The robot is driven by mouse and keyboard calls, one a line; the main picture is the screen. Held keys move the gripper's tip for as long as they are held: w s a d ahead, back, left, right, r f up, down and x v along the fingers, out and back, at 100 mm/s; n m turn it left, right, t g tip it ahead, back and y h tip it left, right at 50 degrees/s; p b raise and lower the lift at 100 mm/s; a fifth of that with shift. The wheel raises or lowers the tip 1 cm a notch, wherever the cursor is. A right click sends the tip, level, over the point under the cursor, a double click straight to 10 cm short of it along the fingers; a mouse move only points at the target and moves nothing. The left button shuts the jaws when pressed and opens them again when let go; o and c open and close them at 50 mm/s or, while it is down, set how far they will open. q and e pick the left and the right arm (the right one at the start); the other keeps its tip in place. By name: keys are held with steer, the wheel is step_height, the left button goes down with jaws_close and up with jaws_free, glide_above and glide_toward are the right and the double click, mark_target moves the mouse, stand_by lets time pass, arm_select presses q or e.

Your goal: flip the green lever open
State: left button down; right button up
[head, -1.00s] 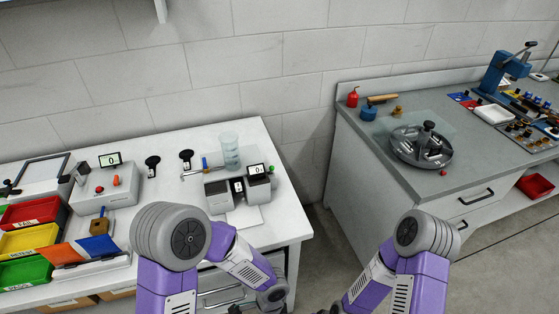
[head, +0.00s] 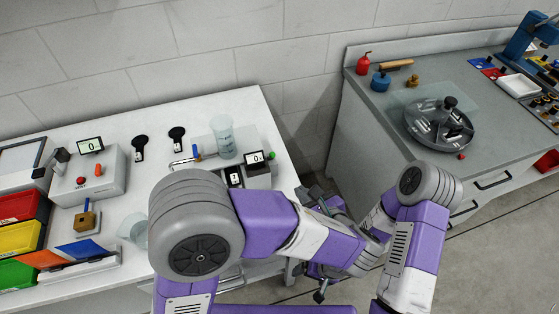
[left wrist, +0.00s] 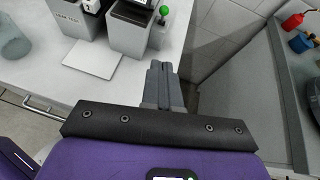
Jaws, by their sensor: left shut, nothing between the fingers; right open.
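The green lever shows in the left wrist view as a round green knob (left wrist: 164,12) on a short stem at the right side of a grey device (left wrist: 130,28). In the head view the knob (head: 270,156) is a small green spot beside the device's "0" display. My left gripper (head: 306,191) is just right of the bench edge, to the right of the device. In the left wrist view its fingers (left wrist: 161,68) are shut and empty, apart from the knob and below it in the picture. My right gripper (head: 320,296) is low, partly hidden, open and away from the bench.
The white bench (head: 112,200) holds a clear beaker (head: 223,137), a controller box (head: 90,172) and coloured bins (head: 20,238). My left arm hides part of the device and the bench front. A grey bench (head: 385,130) with a round fixture (head: 437,124) stands right, across a gap.

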arm_select(q)
steer(key=b, duration=0.3)
glide_toward(271, 156)
steer(key=w+a+f, duration=0.1)
steer(key=w+f, duration=0.3)
steer(key=w, duration=0.1)
steer(key=shift+a+f, duration=0.2)
steer(key=shift+a, duration=0.2)
